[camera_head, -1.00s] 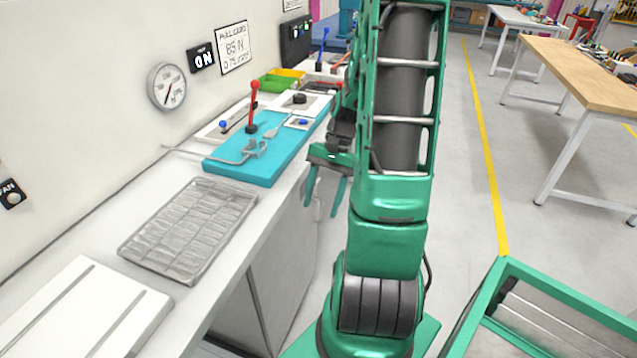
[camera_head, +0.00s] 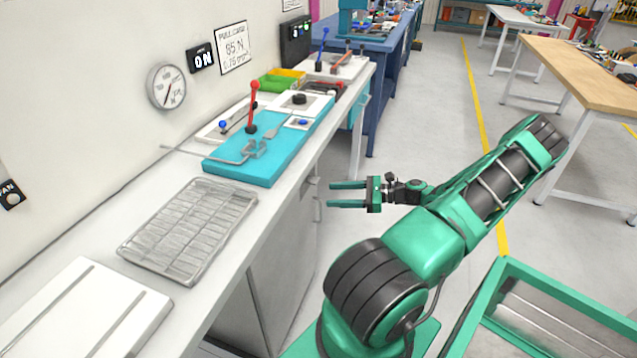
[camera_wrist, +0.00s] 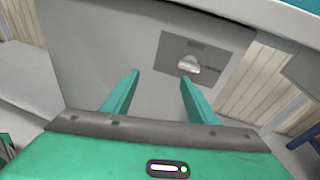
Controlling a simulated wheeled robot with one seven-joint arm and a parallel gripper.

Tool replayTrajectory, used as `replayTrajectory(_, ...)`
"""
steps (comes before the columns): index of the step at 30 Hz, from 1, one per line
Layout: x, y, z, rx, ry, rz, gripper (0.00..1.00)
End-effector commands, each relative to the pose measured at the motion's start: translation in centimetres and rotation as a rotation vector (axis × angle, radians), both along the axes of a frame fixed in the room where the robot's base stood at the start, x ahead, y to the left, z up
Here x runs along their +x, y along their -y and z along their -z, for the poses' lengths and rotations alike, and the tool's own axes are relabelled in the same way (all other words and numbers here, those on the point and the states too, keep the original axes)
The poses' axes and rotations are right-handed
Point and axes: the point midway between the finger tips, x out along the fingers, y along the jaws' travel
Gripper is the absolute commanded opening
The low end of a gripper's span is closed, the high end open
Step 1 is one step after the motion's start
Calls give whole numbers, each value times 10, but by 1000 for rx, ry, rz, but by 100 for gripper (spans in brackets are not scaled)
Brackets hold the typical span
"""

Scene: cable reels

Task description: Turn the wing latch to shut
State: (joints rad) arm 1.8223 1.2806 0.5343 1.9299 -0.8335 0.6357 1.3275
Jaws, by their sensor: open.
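The wing latch (camera_wrist: 188,65) is a small silver piece on a dark grey plate (camera_wrist: 208,52) fixed to a light grey panel (camera_wrist: 85,50). Small lettering shows above the latch, seemingly SHUT, and to its right, seemingly OPEN. Its wing lies roughly sideways, towards the right-hand lettering. My gripper (camera_wrist: 160,77) is open and empty, with its two green fingers apart and pointing at the panel. The latch appears beyond the right fingertip, right of the middle of the gap. In the head view my gripper (camera_head: 332,194) is level, beside the bench's cabinet front (camera_head: 285,235); the latch cannot be made out there.
The bench top (camera_head: 115,215) above the cabinet carries a wire rack (camera_head: 190,230), a blue board (camera_head: 240,172) with a red lever (camera_head: 253,105), and a white slab (camera_head: 85,310). A green-framed cart (camera_head: 550,300) stands at right. The aisle floor between benches is clear.

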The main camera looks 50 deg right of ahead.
Motion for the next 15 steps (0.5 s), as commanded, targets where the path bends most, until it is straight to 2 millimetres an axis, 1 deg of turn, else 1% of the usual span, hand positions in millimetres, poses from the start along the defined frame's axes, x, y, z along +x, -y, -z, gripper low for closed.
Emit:
replayTrajectory(1, -3, 13, 0, 40, 31, 53, 53)
replayTrajectory(3, -6, 26, -2, 86, 65, 108, 53)
replayTrajectory(6, -11, 40, -4, 130, 98, 163, 53)
replayTrajectory(9, -12, 47, -6, 152, 118, 189, 53)
replayTrajectory(11, -11, 48, -6, 158, 122, 196, 53)
replayTrajectory(15, 2, 42, -6, 160, 123, 194, 53)
